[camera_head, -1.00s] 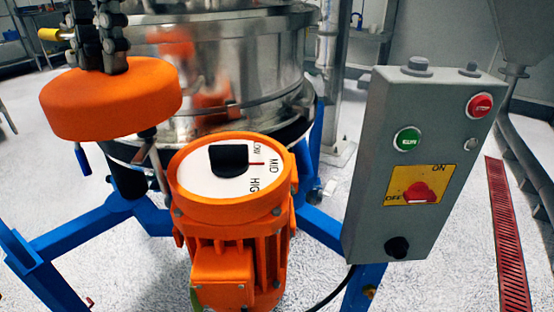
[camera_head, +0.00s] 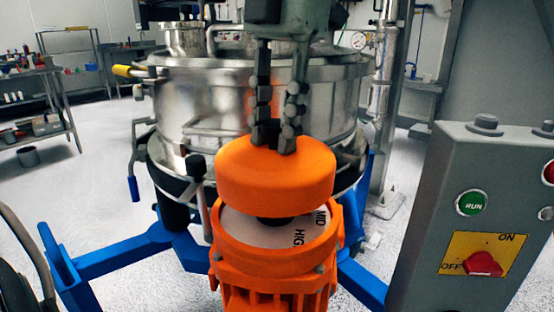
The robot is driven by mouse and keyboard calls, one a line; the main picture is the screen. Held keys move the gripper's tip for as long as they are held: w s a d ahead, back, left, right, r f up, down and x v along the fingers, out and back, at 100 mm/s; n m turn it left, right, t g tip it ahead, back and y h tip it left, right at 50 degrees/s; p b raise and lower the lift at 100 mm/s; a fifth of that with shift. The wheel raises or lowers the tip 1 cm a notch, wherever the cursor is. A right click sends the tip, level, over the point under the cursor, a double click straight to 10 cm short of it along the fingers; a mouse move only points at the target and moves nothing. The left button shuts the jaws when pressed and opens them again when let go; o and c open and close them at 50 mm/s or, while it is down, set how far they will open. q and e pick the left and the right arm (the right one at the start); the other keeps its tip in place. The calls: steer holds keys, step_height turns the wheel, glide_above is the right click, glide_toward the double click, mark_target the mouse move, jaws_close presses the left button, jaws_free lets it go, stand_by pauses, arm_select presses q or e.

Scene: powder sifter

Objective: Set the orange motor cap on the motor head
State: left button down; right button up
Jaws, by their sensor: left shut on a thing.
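The orange motor cap (camera_head: 275,175) is a round, thick disc. My left gripper (camera_head: 272,142) is shut on the top of the cap and holds it from above. The cap hangs over the motor head (camera_head: 285,237), covering its back part and most of the black knob. The white dial face with the letters MID and HIG shows below the cap's front edge. A gap shows between the cap and the motor head at the front, and whether they touch at the back is hidden. My right gripper is not in view.
The grey control box (camera_head: 435,215) with a green RUN button and a red switch stands close on the right. The steel sifter drum (camera_head: 200,105) is behind the motor, on a blue frame (camera_head: 120,255). A shelf (camera_head: 45,95) stands far left.

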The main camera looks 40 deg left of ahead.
mark_target(275, 148)
arm_select(q)
step_height(275, 148, down, 3)
steer(key=shift+f, duration=0.4)
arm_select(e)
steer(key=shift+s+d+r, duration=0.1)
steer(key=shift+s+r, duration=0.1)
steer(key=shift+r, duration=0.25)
arm_select(q)
steer(key=shift+f, duration=0.1)
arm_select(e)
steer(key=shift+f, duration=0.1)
arm_select(q)
steer(key=shift+f+b, duration=0.15)
steer(key=shift+b, duration=0.2)
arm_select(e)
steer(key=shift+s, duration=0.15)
arm_select(q)
steer(key=shift+f, duration=0.35)
steer(key=c, duration=1.2)
jaws_free()
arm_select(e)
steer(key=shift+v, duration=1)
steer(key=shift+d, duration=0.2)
